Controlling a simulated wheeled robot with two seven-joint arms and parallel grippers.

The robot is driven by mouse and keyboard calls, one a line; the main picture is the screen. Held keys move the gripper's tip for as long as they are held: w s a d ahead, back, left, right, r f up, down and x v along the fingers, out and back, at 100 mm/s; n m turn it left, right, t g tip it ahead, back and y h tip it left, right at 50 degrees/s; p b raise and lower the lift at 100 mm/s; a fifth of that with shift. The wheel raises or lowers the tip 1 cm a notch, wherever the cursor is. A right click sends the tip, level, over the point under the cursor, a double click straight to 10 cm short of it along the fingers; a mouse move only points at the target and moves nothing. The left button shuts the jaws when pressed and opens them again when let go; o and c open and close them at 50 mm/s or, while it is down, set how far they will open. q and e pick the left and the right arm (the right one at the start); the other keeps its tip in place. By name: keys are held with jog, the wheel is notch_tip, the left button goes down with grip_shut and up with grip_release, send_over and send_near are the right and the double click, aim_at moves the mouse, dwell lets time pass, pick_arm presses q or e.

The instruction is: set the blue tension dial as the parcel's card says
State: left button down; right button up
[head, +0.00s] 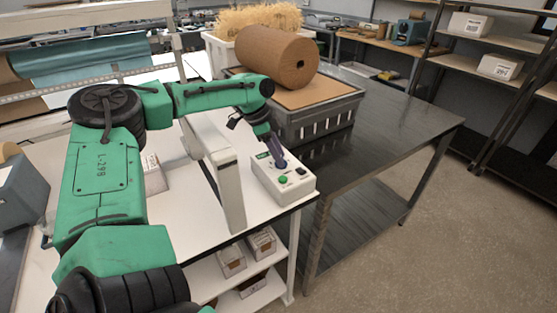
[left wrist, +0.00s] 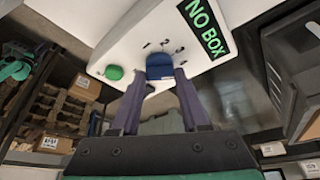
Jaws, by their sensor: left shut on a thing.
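The white control box (head: 283,178) stands on the white table near its right edge. In the left wrist view its panel (left wrist: 136,36) bears the blue dial (left wrist: 159,67), with the marks 1, 2 and 3 around it. My left gripper (head: 276,158) reaches down onto the panel. In the left wrist view its purple fingers (left wrist: 158,80) are shut on the blue dial, one on each side. The dial's pointer is not clear. A dark display (left wrist: 203,27) reads NO BOX in green. I cannot make out the parcel's card. My right gripper is not in view.
A green button (head: 284,180) and a dark switch (head: 301,171) sit on the control box near the fingers. A white post (head: 228,190) stands to its left. A grey crate (head: 318,122) with a brown paper roll (head: 278,57) stands behind on the dark table.

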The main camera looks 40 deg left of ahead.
pick_arm(q)
jog(key=shift+m, duration=0.5)
jog(key=shift+b, duration=0.3)
jog(key=shift+c, duration=2)
grip_release()
jog(key=shift+a, duration=0.1)
jog(key=shift+a+r, duration=0.1)
jog(key=shift+r, duration=0.3)
jog(key=v, duration=1.3)
jog(key=shift+a+r+b, duration=0.15)
jog(key=shift+r+b, duration=0.2)
jog(key=shift+b, duration=0.1)
